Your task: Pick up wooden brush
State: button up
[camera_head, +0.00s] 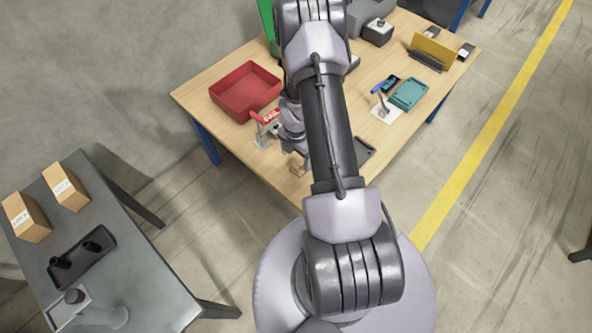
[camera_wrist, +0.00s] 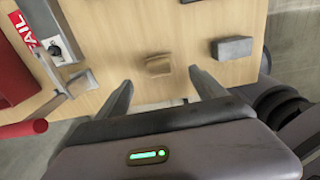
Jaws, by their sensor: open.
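The wooden brush looks like a small tan block (camera_wrist: 158,65) lying on the wooden table, near the middle of the wrist view. In the head view it shows as a small brown piece (camera_head: 298,167) near the table's front corner, just below my gripper and partly hidden. My gripper (camera_wrist: 162,80) is open, with its two dark fingers spread apart. In the wrist view the brush appears in the gap between the fingertips, slightly beyond them. Nothing is between the fingers. The height of the fingers above the brush is hard to tell.
A red tray (camera_head: 228,98) with a FAIL label stands left of the gripper. A grey bracket (camera_wrist: 62,88) with a red handle (camera_wrist: 22,129) is close to the left finger. A dark grey block (camera_wrist: 232,48) lies to the right. A teal box (camera_head: 409,94) sits further right.

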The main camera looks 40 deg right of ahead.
aim_at(297, 164)
jog(key=f+b, duration=0.1)
jog(key=f, duration=0.1)
jog(key=f+b, duration=0.1)
jog(key=f, duration=0.1)
jog(key=f+b, duration=0.1)
jog(key=f, duration=0.1)
jog(key=shift+d, duration=0.25)
jog(key=shift+r, duration=0.15)
jog(key=shift+c, duration=0.2)
jog(key=c, duration=1.4)
